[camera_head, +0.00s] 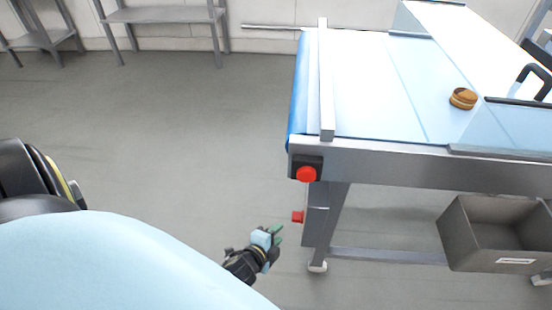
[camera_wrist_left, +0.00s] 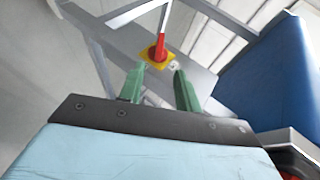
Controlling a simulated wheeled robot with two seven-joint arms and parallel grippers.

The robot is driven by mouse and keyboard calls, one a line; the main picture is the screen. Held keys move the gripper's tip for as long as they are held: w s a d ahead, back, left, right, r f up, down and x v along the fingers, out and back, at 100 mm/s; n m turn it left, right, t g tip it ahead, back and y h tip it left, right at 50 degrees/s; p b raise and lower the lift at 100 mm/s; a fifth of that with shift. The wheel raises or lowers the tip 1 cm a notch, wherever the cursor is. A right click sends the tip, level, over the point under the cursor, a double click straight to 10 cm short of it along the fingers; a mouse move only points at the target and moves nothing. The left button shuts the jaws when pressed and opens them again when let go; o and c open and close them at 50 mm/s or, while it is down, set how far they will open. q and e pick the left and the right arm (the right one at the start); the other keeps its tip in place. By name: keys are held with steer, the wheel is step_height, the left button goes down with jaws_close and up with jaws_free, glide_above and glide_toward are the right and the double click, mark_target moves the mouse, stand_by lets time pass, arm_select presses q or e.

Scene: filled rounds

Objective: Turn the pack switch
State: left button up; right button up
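The pack switch has a red handle on a yellow plate, and it shows ahead of the fingers in the left wrist view (camera_wrist_left: 158,53). Its handle points up in that picture. In the head view a red knob, apparently the same switch (camera_head: 298,217), sticks out from the left side of a grey box below the conveyor's near corner. My left gripper (camera_head: 277,235) is open and empty, below and left of that knob. Its two green fingers (camera_wrist_left: 159,70) are apart, with the switch beyond the tips, not touching as far as I can see. My right gripper is out of view.
A conveyor (camera_head: 352,85) with a pale belt stands on the right, carrying a round burger-like item (camera_head: 463,98). A red button (camera_head: 306,174) sits on its near corner. A grey bin (camera_head: 490,238) hangs below at right. The floor left of the conveyor is clear.

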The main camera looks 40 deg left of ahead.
arm_select(q)
steer(key=shift+f, duration=0.1)
steer(key=s+a+f+n+g, duration=0.2)
steer(key=s+f+n+g, duration=0.3)
steer(key=s+f, duration=0.4)
steer(key=s+a+f+n+g, duration=0.1)
steer(key=s+f+n+g, duration=0.4)
steer(key=s+f, duration=0.4)
steer(key=s+n, duration=0.1)
steer(key=s, duration=0.6)
steer(key=shift+a+f+n+g, duration=0.2)
steer(key=shift+a+n+g, duration=0.15)
steer(key=shift+n+g, duration=0.05)
